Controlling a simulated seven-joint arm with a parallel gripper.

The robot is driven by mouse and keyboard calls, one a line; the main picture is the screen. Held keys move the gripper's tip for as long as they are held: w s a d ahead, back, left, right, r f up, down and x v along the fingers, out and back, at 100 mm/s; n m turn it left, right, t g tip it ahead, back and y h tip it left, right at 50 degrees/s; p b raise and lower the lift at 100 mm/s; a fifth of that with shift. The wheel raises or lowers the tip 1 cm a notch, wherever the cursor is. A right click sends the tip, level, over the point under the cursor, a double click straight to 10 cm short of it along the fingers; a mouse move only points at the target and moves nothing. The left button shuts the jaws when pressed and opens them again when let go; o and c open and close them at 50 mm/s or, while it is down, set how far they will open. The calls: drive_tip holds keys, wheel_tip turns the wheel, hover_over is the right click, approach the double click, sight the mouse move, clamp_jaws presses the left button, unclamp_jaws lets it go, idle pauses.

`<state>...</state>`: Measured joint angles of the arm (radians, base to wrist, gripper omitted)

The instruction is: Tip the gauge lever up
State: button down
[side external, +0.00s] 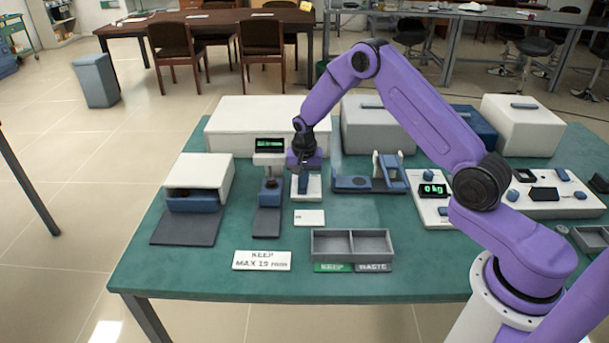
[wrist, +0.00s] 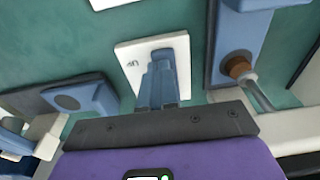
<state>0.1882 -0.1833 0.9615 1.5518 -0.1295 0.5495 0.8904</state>
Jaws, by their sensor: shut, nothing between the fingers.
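The gauge (side external: 268,159) is a white and blue stand with a dark green-lit display above a blue-grey base plate. In the wrist view the gauge (wrist: 238,40) is at the right. A brown round tip and a slim grey bar, which looks like the lever (wrist: 262,98), show there. The lever's exact tilt is hard to tell. My gripper (side external: 304,172) is shut and empty, just right of the gauge and over a small white block (side external: 313,188). In the wrist view its fingers (wrist: 160,58) appear together over the block, apart from the lever.
A blue holder (side external: 350,184) stands close to the right of my gripper. A large white box (side external: 240,115) is behind. A grey two-part tray (side external: 352,245) and a sign (side external: 262,260) are in front. A white furnace (side external: 199,175) is at the left. Green table shows between them.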

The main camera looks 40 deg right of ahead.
drive_tip(key=shift+s+a+f, duration=0.35)
drive_tip(key=shift+s+f, duration=0.05)
drive_tip(key=shift+f, duration=0.1)
drive_tip(key=shift+r, duration=0.3)
wheel_tip(320, 180, up, 14)
drive_tip(key=s+a, duration=0.1)
drive_tip(key=shift+a+r, duration=0.1)
